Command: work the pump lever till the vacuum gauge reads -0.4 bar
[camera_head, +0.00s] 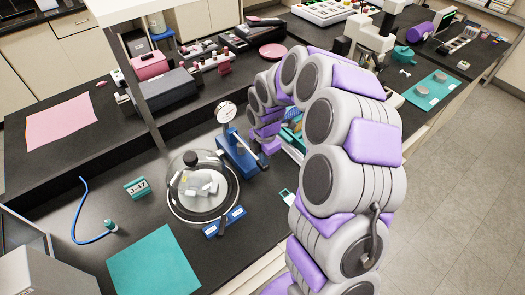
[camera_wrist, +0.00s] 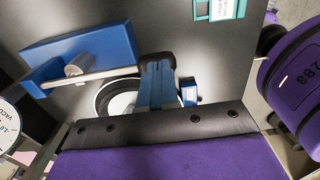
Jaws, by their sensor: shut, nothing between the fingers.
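The vacuum gauge (camera_head: 226,112) is a round white dial on the blue pump (camera_head: 238,152) in the head view; its reading is too small to tell. Part of its face (camera_wrist: 10,130) shows at the wrist view's left edge, with the needle not readable. The pump lever (camera_wrist: 100,75) is a thin metal rod across the blue pump base (camera_wrist: 80,45), reaching toward my gripper.
A glass dome on a black-rimmed round base (camera_head: 203,188) stands left of the pump, with a blue labelled block (camera_head: 224,222) in front. A teal mat (camera_head: 153,264), a blue hose (camera_head: 80,215) and a J-47 tag (camera_head: 137,187) lie on the dark bench. A metal post rises behind.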

